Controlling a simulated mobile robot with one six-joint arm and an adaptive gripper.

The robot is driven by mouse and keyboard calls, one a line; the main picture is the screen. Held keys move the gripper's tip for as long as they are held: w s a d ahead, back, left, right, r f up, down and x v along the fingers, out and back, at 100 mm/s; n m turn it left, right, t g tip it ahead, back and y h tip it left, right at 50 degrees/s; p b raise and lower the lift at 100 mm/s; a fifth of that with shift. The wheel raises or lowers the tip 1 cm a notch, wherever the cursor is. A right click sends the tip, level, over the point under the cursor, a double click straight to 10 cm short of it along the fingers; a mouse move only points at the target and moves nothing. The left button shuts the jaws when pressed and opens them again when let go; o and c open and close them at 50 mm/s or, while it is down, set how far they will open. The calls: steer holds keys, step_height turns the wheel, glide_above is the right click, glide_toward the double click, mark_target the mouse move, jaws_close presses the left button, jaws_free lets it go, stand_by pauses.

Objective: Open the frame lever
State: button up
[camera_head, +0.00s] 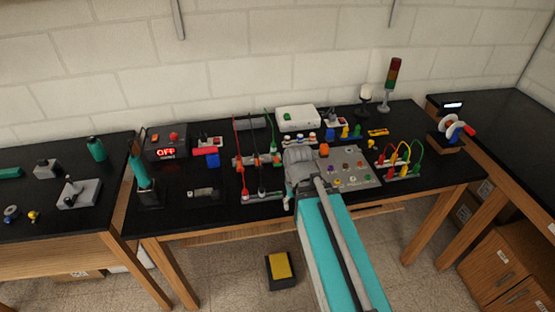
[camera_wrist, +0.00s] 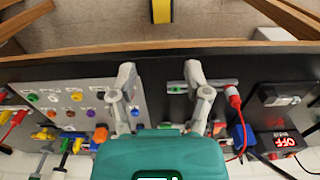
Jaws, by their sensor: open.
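My gripper (camera_head: 298,163) is over the middle of the black bench in the head view, beside the grey panel. In the wrist view its two grey fingers (camera_wrist: 160,72) are apart, with nothing held between them. A grey rail (camera_head: 264,198) with cable plugs lies just left of my gripper; in the wrist view a grey rail (camera_wrist: 176,87) passes by the right finger. I cannot tell for sure which part is the frame lever. A small dark plate with a grey fitting (camera_head: 204,193) lies further left. A grey block with a small upright handle (camera_head: 76,194) stands on the left bench.
A grey panel (camera_head: 350,180) with coloured knobs lies right of my gripper. Red, black and green cables arch on its left. A box reading OFF (camera_head: 166,143) stands at the back left. A red-green signal tower (camera_head: 391,82) stands at the back right. A yellow pedal (camera_head: 280,265) is on the floor.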

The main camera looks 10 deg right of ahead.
mark_target(276, 161)
steer(key=w+r+t+p, duration=0.2)
steer(key=w, duration=1)
steer(key=w+r+t+p, duration=0.1)
steer(key=w+r+t, duration=0.1)
steer(key=w, duration=0.9)
steer(key=shift+w+r+t+p, duration=0.3)
steer(key=shift+w+r+p, duration=0.1)
steer(key=shift+r, duration=0.2)
steer(key=shift+a+f, duration=0.1)
steer(key=shift+f, duration=0.1)
steer(key=b+x, duration=1.3)
steer(key=shift+f, duration=0.2)
jaws_close()
